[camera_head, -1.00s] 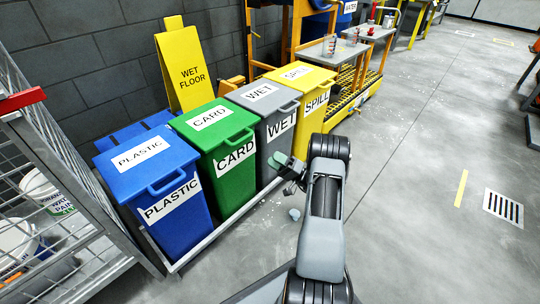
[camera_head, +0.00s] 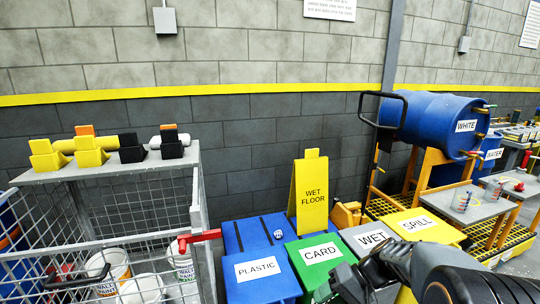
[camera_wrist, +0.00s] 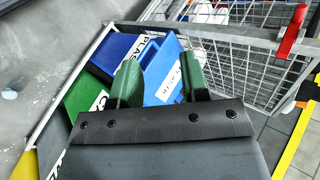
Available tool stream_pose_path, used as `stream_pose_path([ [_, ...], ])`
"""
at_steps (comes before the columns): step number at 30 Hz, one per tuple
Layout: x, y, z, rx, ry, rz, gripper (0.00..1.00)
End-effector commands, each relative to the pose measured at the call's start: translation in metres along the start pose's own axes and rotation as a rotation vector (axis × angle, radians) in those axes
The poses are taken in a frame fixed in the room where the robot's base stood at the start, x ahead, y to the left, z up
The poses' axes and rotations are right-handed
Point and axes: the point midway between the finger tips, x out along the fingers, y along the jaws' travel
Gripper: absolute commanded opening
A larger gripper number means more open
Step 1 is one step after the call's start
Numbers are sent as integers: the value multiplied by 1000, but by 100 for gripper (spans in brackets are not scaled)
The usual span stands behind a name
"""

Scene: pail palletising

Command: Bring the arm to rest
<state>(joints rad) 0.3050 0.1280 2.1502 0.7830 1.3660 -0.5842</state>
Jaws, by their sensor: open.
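My gripper (camera_wrist: 160,82) shows in the wrist view with its two green fingers apart and nothing between them. In the head view my arm reaches in from the lower right, in front of the GREY WET and yellow SPILL bins. The gripper end there is dark and partly cut off, so its fingers are hard to make out.
The PLASTIC bin (camera_head: 262,285), CARD bin (camera_head: 300,246), WET bin (camera_head: 352,232) and SPILL bin (camera_head: 446,232) stand in a row. A wire cage (camera_head: 195,205) with pails is at left. A yellow WET FLOOR sign (camera_head: 297,195) stands behind the bins. A blue drum (camera_head: 425,120) lies on a rack at right.

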Motion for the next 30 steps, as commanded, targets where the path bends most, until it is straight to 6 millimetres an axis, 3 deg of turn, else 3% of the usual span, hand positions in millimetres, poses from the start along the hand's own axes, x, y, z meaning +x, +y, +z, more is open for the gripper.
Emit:
stream_pose_path([
  [1,-26,-36,24,-21,6,120,41],
  [3,-44,-54,46,-37,33,277,41],
  [6,-70,-74,72,-72,104,467,41],
  [12,-115,-104,99,-160,279,706,41],
  [18,-137,-119,109,-216,391,800,41],
  [30,-139,-120,110,-223,404,810,41],
])
